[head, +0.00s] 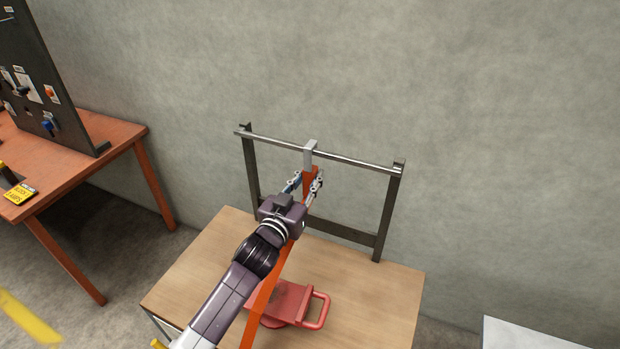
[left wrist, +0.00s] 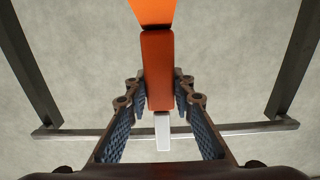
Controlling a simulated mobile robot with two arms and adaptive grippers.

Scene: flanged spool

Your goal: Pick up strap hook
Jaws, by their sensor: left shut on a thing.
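The strap hook is a light grey hook (head: 310,148) with an orange-red grip piece (left wrist: 159,70) below it. The grey part is at the metal bar of a dark frame; I cannot tell if it bears on the bar. My left gripper (head: 306,184) is shut on the orange-red piece, one finger on each side, as the left wrist view shows (left wrist: 161,92). An orange strap (head: 262,308) runs from the piece down behind my arm, past the table's front. It also shows in the left wrist view (left wrist: 153,12). My right gripper is out of view.
The dark frame (head: 391,210) with its bar stands at the back of a wooden table (head: 375,300). A red piece with a loop handle (head: 318,312) lies on the table, partly behind my arm. An orange workbench (head: 95,150) with a pegboard is at left. The table's right side is clear.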

